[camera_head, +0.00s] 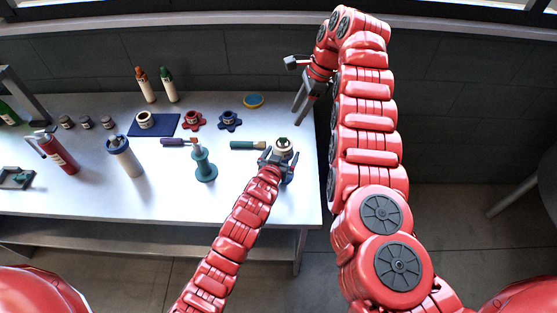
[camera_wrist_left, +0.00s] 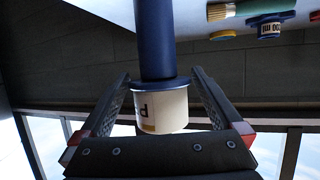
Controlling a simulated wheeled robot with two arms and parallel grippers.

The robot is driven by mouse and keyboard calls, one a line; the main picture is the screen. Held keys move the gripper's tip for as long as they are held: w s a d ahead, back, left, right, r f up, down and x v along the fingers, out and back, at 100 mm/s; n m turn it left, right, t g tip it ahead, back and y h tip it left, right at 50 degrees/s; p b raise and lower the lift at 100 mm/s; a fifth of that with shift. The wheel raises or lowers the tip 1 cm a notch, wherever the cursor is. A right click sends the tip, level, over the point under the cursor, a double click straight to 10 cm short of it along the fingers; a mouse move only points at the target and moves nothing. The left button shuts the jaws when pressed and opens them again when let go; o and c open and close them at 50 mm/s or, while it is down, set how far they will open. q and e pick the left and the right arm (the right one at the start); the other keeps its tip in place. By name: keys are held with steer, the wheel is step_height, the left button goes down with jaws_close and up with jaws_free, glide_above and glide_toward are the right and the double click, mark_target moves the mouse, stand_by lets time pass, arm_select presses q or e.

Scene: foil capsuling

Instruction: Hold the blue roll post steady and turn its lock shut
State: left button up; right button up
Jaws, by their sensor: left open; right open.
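The blue roll post (camera_wrist_left: 154,45) shows in the left wrist view, with a blue flange and a white, lettered roll (camera_wrist_left: 162,112) on it. In the head view the white roll (camera_head: 283,148) stands near the table's right end, with a small dark piece on top. My left gripper (camera_wrist_left: 160,84) is open, one finger on each side of the post and roll, with gaps visible. It also shows in the head view (camera_head: 279,158), hiding the lower post. My right gripper (camera_head: 303,108) is open and empty, beyond the post by the table's back right corner. I cannot make out the lock's position.
A brush (camera_head: 247,145) lies just left of the post.

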arm_select(q)
steer(key=shift+w+d+f, duration=0.15)
steer(key=shift+w+f, duration=0.15)
steer(key=shift+w, duration=0.25)
steer(key=shift+c, duration=0.2)
jaws_close()
stand_by(0.9)
